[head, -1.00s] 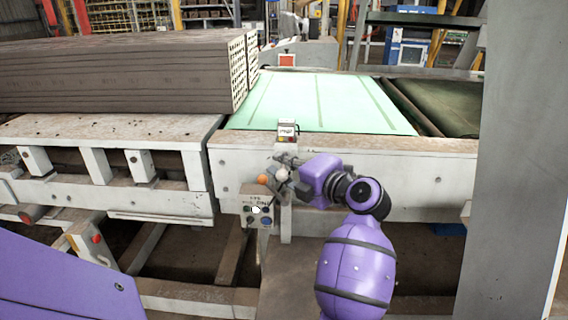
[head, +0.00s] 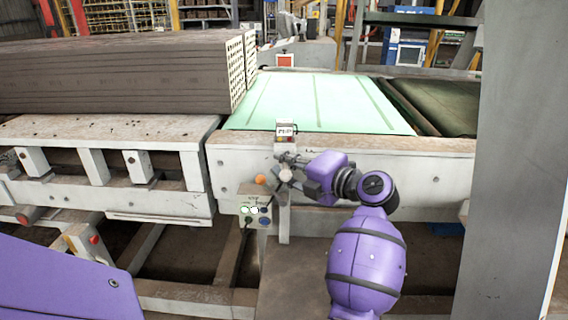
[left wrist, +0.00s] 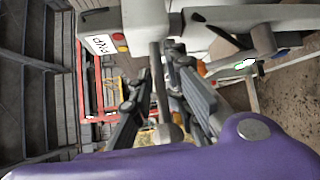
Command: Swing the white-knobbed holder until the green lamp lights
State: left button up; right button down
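The holder's white knob (head: 285,174) hangs at the front of the conveyor frame. My left gripper (head: 298,163) is beside it, coming from the right. In the left wrist view a grey rod with a rounded end (left wrist: 168,132) passes between the two fingers of my left gripper (left wrist: 155,92). The fingers stand apart, with a visible gap on the left of the rod. Below the knob is a small control box (head: 256,222). Its green lamp (head: 245,209) glows, next to a bright white lamp (head: 255,210). The green glow also shows in the left wrist view (left wrist: 245,64). My right gripper is out of view.
A long stack of hollow bricks (head: 120,80) lies at left. A grey post (head: 522,160) blocks the right side.

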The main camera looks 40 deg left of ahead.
pick_arm(q)
jog(key=shift+o, duration=0.7)
jog(key=shift+d, duration=0.1)
jog(key=v, duration=1.2)
